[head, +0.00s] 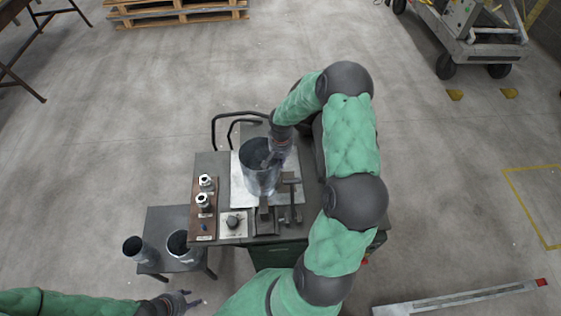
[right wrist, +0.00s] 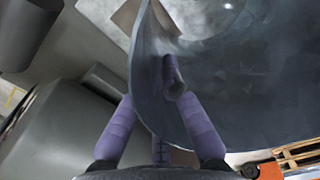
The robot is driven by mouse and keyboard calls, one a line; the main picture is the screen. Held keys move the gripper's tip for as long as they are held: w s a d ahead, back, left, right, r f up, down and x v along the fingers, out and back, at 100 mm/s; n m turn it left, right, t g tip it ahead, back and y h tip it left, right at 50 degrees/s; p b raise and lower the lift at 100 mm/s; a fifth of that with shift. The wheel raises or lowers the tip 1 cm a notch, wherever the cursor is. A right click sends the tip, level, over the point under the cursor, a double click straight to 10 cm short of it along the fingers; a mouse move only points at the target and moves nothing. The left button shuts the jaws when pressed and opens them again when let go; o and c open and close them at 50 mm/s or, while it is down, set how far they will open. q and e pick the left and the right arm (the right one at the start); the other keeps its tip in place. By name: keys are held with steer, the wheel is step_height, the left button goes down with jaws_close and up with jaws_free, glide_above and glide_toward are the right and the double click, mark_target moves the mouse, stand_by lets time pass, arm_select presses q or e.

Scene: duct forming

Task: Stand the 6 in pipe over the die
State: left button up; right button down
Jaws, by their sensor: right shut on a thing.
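A grey metal pipe (head: 259,178) is roughly upright over a pale sheet (head: 238,198) on the dark machine table; I cannot tell whether its lower end touches. My right gripper (head: 270,158) is shut on the pipe's rim from the back right. In the right wrist view the purple fingers (right wrist: 170,85) straddle the curved pipe wall (right wrist: 225,95), one inside and one outside. No die is clearly visible; the pipe may hide it. My left gripper (head: 190,302) is low at the bottom edge, away from the table, with its fingers apart and empty.
A low side table (head: 165,220) at left holds two shorter pipes (head: 133,246) (head: 180,243). A brown board with metal fittings (head: 203,201), a plate with a dark knob (head: 233,222) and a clamp-like tool (head: 290,198) crowd the machine table around the pipe.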

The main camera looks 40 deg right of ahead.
steer(key=c, duration=1.3)
jaws_free()
step_height(320, 180, up, 12)
steer(key=shift+r, duration=0.1)
steer(key=shift+s, duration=0.1)
